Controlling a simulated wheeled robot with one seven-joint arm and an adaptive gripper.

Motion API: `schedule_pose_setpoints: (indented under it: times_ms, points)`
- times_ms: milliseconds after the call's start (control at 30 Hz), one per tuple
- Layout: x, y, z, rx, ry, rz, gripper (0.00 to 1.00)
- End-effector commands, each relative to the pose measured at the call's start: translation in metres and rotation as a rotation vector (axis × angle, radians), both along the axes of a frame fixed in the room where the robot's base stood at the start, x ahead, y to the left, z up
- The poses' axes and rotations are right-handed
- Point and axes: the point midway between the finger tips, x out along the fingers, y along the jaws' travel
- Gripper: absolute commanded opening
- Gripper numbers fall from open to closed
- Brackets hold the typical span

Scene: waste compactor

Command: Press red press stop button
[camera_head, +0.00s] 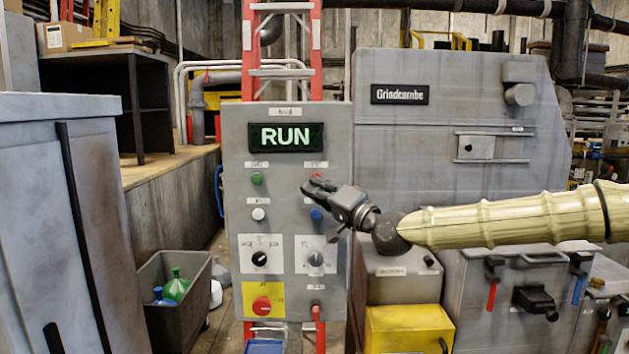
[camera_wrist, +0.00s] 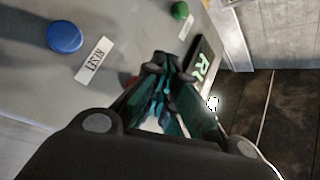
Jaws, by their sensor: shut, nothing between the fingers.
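The grey control panel (camera_head: 236,213) stands upright with a lit display (camera_head: 286,137) reading RUN. A small red button (camera_head: 317,176) sits under the display on the panel's right side, mostly hidden behind my fingertips. In the wrist view only a red sliver (camera_wrist: 132,80) of it shows beside my fingers. My gripper (camera_head: 308,186) is shut and empty, its tips in front of the panel at the red button. In the wrist view the shut fingers (camera_wrist: 165,65) point at the panel. I cannot tell whether they touch the button.
Nearby are a green button (camera_head: 257,179), a white button (camera_head: 258,214) and a blue button (camera_head: 317,214), labelled RESET in the wrist view. Two rotary knobs sit lower. A large red mushroom button (camera_head: 262,305) sits on a yellow plate. The compactor (camera_head: 450,145) stands to the right.

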Motion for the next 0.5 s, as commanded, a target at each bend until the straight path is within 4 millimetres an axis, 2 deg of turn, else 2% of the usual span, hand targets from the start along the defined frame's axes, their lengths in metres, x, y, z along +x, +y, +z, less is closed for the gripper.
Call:
schedule_pose_setpoints:
  times_ms: [500]
  points:
    - [0.0082, 0.0006, 0.0004, 0.0, 0.0, 0.0, 0.0]
